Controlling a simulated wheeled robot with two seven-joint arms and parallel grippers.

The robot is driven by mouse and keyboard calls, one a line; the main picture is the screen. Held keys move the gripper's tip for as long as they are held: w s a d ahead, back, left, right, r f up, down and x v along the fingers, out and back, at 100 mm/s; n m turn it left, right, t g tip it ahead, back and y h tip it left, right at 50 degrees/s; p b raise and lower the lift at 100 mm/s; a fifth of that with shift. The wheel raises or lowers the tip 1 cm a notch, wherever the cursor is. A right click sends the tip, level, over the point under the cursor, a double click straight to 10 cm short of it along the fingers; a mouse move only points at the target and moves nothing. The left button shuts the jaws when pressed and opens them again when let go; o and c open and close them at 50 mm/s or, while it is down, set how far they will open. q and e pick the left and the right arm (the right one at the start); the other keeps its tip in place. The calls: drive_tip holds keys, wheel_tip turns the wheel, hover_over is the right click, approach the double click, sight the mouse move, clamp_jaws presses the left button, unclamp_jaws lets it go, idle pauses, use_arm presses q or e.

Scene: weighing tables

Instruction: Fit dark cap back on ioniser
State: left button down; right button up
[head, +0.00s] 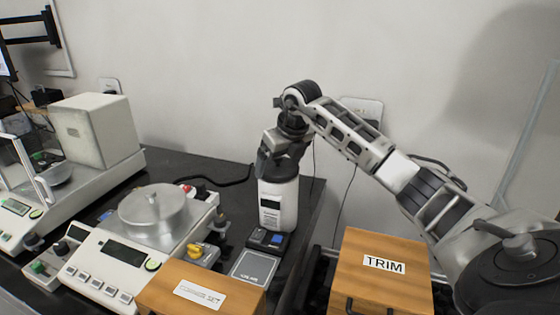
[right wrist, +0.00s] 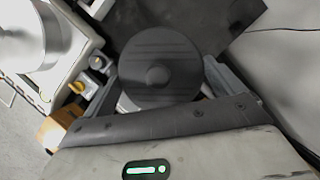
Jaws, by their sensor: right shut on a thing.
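The ioniser (head: 283,205), a white upright canister with a small dark display, stands near the right end of the black bench in the head view. My right gripper (head: 280,157) comes down from above over its top. In the right wrist view a round dark cap with a central knob (right wrist: 157,75) sits between the fingers, and my right gripper (right wrist: 160,90) is shut on it. A sliver of white shows under the cap's edge. The cap is right at the ioniser's top; whether it is fully seated I cannot tell. My left gripper is not in view.
A balance with a round metal cover (head: 152,215) stands left of the ioniser. A wooden box (head: 200,290) stands front centre, and a wooden TRIM box (head: 380,285) at right. The wall is behind.

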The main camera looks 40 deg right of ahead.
drive_tip(key=shift+f, duration=0.35)
drive_tip(key=o, duration=0.6)
drive_tip(key=shift+o, duration=0.2)
drive_tip(key=v, duration=1.6)
drive_tip(key=shift+b, duration=0.35)
drive_tip(key=shift+a+f, duration=0.1)
